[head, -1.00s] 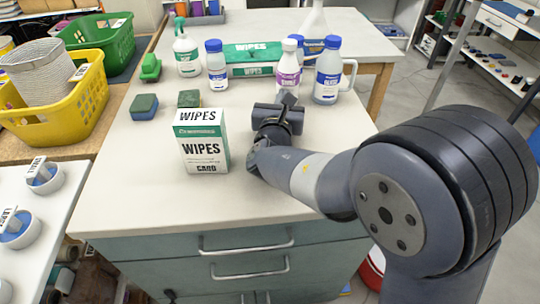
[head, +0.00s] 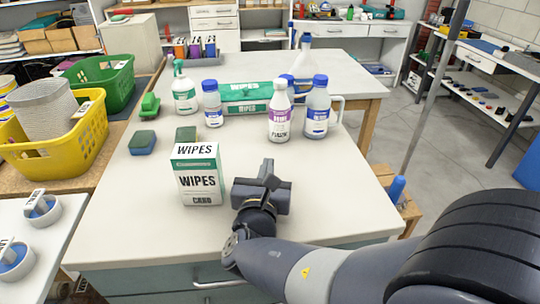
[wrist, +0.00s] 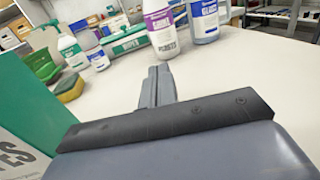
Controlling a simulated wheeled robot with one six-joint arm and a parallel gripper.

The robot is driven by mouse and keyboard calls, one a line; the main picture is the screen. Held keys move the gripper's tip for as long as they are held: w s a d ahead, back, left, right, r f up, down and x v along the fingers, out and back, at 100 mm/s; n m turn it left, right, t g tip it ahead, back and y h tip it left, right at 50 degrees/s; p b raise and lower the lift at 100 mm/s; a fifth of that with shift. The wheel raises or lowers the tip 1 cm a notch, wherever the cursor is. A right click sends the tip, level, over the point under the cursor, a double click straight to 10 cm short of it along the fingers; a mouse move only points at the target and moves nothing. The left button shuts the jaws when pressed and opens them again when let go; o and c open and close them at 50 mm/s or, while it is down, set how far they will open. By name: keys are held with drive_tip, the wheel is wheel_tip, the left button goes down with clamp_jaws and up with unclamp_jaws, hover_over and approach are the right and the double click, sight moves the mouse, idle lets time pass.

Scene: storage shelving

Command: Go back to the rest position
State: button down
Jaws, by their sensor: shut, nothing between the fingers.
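My gripper (head: 267,170) is shut and empty. It is above the white tabletop (head: 330,215), just right of the wipes box. In the wrist view its closed fingers (wrist: 157,85) point toward the bottles at the back. My arm reaches in from the lower right of the head view. The white and green wipes box (head: 200,176) stands upright, apart from the gripper. In the wrist view the box (wrist: 35,125) fills the left edge, close beside the gripper.
Bottles stand behind the gripper: a purple-label bottle (head: 280,115), a blue-capped bottle (head: 318,108) and a spray bottle (head: 184,92). A green wipes pack (head: 246,94) lies among them. Sponges (head: 142,143) and a yellow basket (head: 60,145) are left. The table's right front is clear.

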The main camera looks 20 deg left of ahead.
drive_tip(key=shift+s+d, duration=0.1)
drive_tip(key=shift+s, duration=0.15)
